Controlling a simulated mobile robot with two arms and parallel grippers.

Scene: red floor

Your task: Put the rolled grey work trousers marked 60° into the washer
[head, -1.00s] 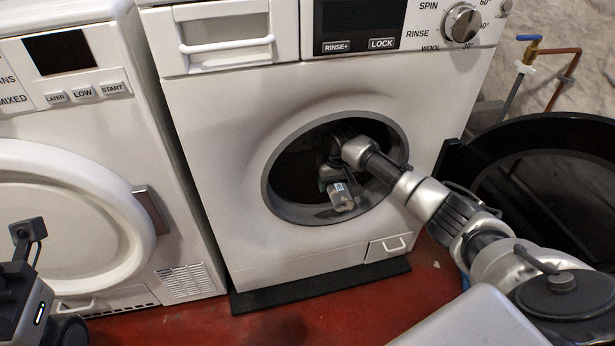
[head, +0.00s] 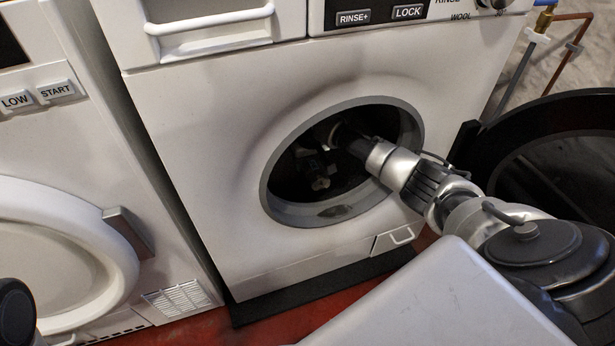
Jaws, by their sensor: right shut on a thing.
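The washer (head: 200,130) is the white front-loader in the middle, with its round opening (head: 277,205) uncovered. My right arm reaches in from the right through this opening. My right gripper (head: 318,172) is inside the dark drum, shut on a small pale grey roll (head: 321,184), which I take to be the work trousers. The roll is mostly hidden by shadow and the gripper, and its 60° mark cannot be read. I cannot tell whether it touches the drum. My left gripper is out of view; only a dark part of my left arm shows at the lower left edge.
The washer's open dark round door (head: 550,140) stands to the right of the opening, close to my right arm. A second white machine (head: 60,140) with a closed round door stands at the left. Pipes (head: 520,75) run up the wall behind. Little red floor (head: 190,330) shows.

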